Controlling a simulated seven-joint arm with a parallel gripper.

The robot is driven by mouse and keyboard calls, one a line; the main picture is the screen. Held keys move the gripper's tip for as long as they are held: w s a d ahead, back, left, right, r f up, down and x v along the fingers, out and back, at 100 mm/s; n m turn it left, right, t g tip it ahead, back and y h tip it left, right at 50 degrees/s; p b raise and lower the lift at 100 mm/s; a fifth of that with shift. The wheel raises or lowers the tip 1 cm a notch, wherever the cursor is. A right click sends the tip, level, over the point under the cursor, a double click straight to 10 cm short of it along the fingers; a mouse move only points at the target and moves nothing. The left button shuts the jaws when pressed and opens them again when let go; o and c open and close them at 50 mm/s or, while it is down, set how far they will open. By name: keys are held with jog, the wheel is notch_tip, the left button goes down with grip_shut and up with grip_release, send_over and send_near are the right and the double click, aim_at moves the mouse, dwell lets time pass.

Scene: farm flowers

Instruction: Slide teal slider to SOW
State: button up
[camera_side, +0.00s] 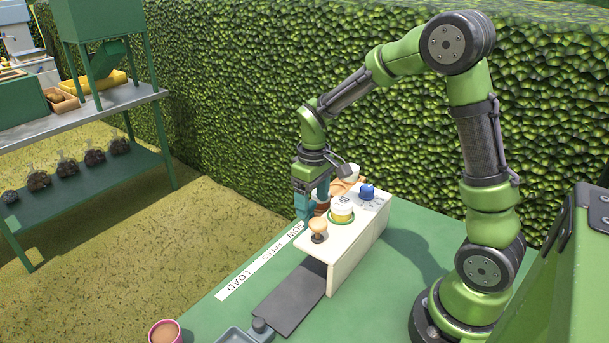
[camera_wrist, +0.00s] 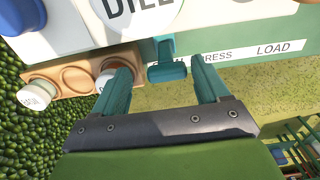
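The teal slider (camera_wrist: 166,70) is a T-shaped handle at the edge of the white and green panel in the wrist view. My gripper (camera_wrist: 161,75) is open, with one teal finger on each side of the slider and gaps between. The white label strip (camera_wrist: 250,50) shows LOAD and part of PRESS. The slider stands to the left of PRESS; SOW is not readable there. In the side view, the strip (camera_side: 245,276) reads LOAD, PRESS, SOW from near to far. My gripper (camera_side: 311,207) is low at the SOW end, where teal parts overlap and hide the slider.
A wooden tray (camera_wrist: 72,80) with jars lies close beside my gripper. A dark plate (camera_side: 290,300) and pink cup (camera_side: 164,332) are nearer.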

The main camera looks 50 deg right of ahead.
jog(key=shift+a, duration=0.1)
notch_tip(320, 180, up, 17)
dwell(0.5)
jog(key=shift+f, duration=0.1)
jog(key=s+a+m+t+y, duration=0.1)
jog(key=s+a+m+t, duration=0.1)
jog(key=s, duration=0.5)
jog(key=s+a+f+m+t+y, duration=0.1)
jog(key=s+a+m+t, duration=0.1)
jog(key=s+a+t, duration=0.3)
jog(key=shift+s+a+f, duration=0.2)
jog(key=shift+s+a, duration=0.65)
jog(key=shift+a, duration=0.3)
